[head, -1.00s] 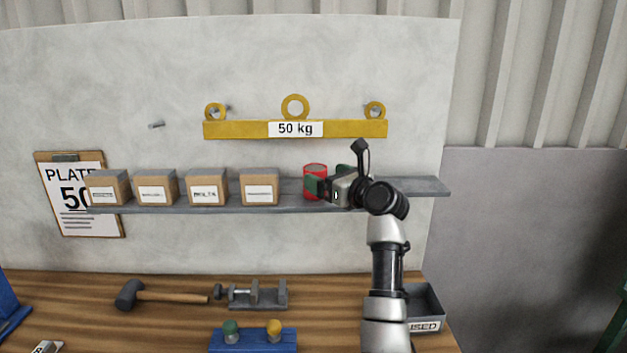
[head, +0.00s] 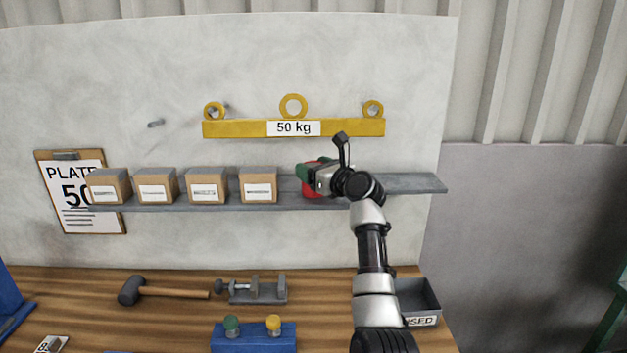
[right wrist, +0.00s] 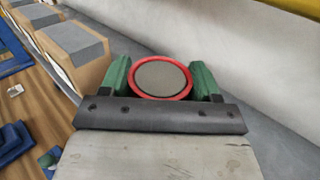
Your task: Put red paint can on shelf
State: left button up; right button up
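The red paint can (head: 309,188) is at the grey shelf (head: 415,184), to the right of the row of boxes. My right gripper (head: 312,172) is around it and hides much of it. In the right wrist view the can's red rim and grey top (right wrist: 160,79) sit between the two green fingers (right wrist: 160,86), which appear to press against its sides. The can looks upright. Its base is mostly hidden, so I cannot tell whether it rests on the shelf. My left gripper is not in view.
Several cardboard boxes (head: 208,187) stand on the shelf to the left. A yellow 50 kg beam (head: 235,129) hangs above. The shelf's right end is bare. Below, the wooden bench holds a mallet (head: 130,290), a vise (head: 258,290) and a grey bin (head: 420,300).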

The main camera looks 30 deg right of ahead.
jog(key=c, duration=0.5)
jog(key=shift+c, duration=0.2)
jog(key=shift+r, duration=0.5)
notch_tip(320, 180, up, 2)
jog(key=shift+r+b, duration=0.1)
jog(key=shift+b, duration=0.55)
jog(key=s+d+b, duration=0.2)
jog(key=s+b, duration=0.2)
jog(key=s, duration=1.3)
jog(key=shift+s, duration=0.4)
